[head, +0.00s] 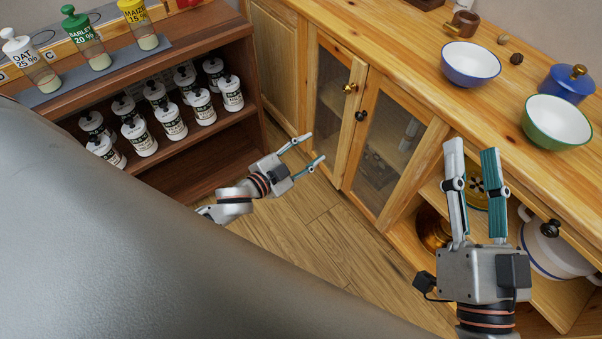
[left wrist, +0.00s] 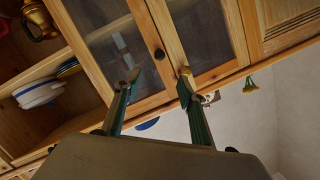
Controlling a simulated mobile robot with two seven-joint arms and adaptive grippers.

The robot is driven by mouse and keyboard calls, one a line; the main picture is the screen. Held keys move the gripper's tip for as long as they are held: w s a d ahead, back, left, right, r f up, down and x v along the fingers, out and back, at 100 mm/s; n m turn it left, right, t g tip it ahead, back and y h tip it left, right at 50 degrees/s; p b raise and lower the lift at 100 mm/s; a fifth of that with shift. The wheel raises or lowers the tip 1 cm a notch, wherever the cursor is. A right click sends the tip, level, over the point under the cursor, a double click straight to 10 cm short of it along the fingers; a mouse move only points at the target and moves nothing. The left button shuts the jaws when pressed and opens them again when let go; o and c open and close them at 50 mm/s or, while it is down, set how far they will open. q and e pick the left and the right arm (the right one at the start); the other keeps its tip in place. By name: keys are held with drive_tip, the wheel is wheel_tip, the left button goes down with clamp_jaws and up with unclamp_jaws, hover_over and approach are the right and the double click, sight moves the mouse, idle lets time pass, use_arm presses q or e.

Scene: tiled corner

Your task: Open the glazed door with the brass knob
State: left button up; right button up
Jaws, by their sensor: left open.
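The glazed door with the brass knob (head: 333,97) is the left one of a pair in the wooden cabinet and looks shut. Its brass knob (head: 350,88) sits near the upper right edge; it also shows in the left wrist view (left wrist: 184,71), close to one fingertip. My left gripper (head: 315,147) is open and empty, in front of the doors and apart from the knob in the head view. Its two fingers also show in the left wrist view (left wrist: 158,88). Whether a fingertip touches the knob there cannot be told. My right gripper (head: 471,150) is open and empty, before the right shelves.
The neighbouring glazed door (head: 388,140) has a dark knob (head: 361,116) close to the brass one. Bowls, including a blue one (head: 470,64), stand on the countertop. A shelf (head: 190,140) with several jars is at the left. The wooden floor (head: 305,235) is clear.

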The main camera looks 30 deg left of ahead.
use_arm(q)
drive_tip(key=s+d+f+n+g+p, duration=0.1)
drive_tip(key=s+f+n, duration=0.2)
drive_tip(key=s+n, duration=0.2)
drive_tip(key=shift+s+d+n+g+y+p, duration=0.2)
drive_tip(key=shift+s+n+g+y+p, duration=0.1)
drive_tip(key=shift+s+n, duration=0.15)
use_arm(e)
wheel_tip(320, 180, up, 4)
drive_tip(key=shift+s+f, duration=0.15)
drive_tip(key=shift+f, duration=0.1)
use_arm(q)
drive_tip(key=shift+r, duration=0.1)
